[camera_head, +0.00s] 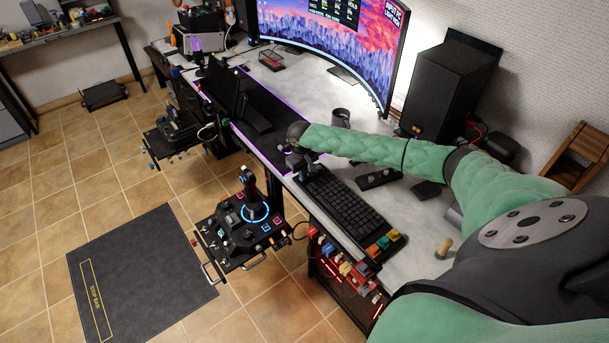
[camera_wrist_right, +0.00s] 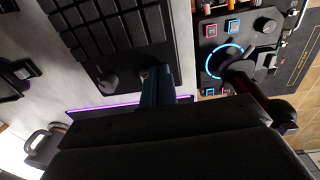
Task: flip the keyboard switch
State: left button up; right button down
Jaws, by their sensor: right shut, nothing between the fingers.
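The black keyboard (camera_head: 345,212) lies on the desk, with several coloured keys at its near end. My right gripper (camera_head: 301,172) is over the keyboard's far end. The right wrist view shows the keyboard (camera_wrist_right: 100,28) at upper left, with a round dark knob (camera_wrist_right: 107,82) on its end panel. My right gripper (camera_wrist_right: 157,80) is shut and empty there, with its tips at the panel just right of the knob. The fingers cover that spot, so I cannot make out the switch or tell if they touch. My left gripper is not in view.
The desk (camera_head: 405,205) holds a curved monitor (camera_head: 350,45) and a black speaker (camera_head: 445,90). A joystick panel (camera_head: 240,222) with a blue glowing ring stands in front of the desk. A row of coloured switches (camera_head: 345,268) lines the desk's front edge.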

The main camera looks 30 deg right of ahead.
jog(key=shift+s+d+f, duration=0.15)
jog(key=shift+s+d, duration=0.1)
jog(key=shift+s, duration=0.05)
jog(key=shift+d, duration=0.2)
jog(key=shift+d+p, duration=0.25)
jog(key=shift+p, duration=0.05)
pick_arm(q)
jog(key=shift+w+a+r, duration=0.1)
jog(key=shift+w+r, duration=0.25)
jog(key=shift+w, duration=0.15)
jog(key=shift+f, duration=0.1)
